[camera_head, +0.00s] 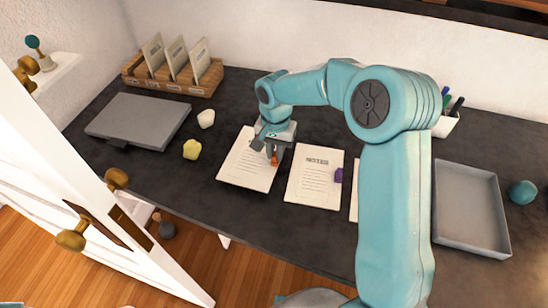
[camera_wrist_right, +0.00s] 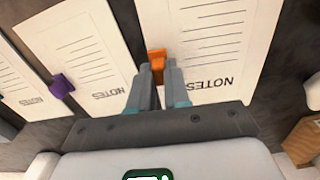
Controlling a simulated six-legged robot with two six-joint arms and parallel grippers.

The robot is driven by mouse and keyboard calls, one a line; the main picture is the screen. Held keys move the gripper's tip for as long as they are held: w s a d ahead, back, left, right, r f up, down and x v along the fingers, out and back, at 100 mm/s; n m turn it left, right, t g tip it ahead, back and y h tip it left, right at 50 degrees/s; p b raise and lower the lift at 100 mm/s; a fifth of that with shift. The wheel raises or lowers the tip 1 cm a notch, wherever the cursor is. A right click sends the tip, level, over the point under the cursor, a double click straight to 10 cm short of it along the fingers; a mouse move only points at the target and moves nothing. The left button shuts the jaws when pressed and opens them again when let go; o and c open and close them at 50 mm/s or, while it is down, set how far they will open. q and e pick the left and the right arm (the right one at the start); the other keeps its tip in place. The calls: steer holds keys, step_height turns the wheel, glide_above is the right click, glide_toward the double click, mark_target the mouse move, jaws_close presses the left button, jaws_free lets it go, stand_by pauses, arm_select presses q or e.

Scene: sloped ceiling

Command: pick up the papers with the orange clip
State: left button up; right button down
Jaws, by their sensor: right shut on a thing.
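The papers with the orange clip (camera_head: 245,165) lie on the dark desk, left of two other paper stacks in the head view. They also show in the right wrist view (camera_wrist_right: 215,40), headed "NOTES". The orange clip (camera_wrist_right: 156,58) sits on the edge of these papers. My right gripper (camera_wrist_right: 158,75) is shut on the orange clip, its two fingers at the clip's sides. In the head view my right gripper (camera_head: 273,150) covers part of the papers and most of the clip. My left gripper is not in view.
Papers with a purple clip (camera_head: 313,180) lie just right, and another stack is partly behind my arm. A grey tray (camera_head: 470,205) is at the right. A closed grey laptop-like slab (camera_head: 138,118), white and yellow lumps, and a wooden file rack (camera_head: 170,85) are at the left.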

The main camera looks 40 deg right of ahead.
step_height(320, 180, up, 17)
steer(key=p, duration=0.1)
steer(key=shift+f, duration=0.2)
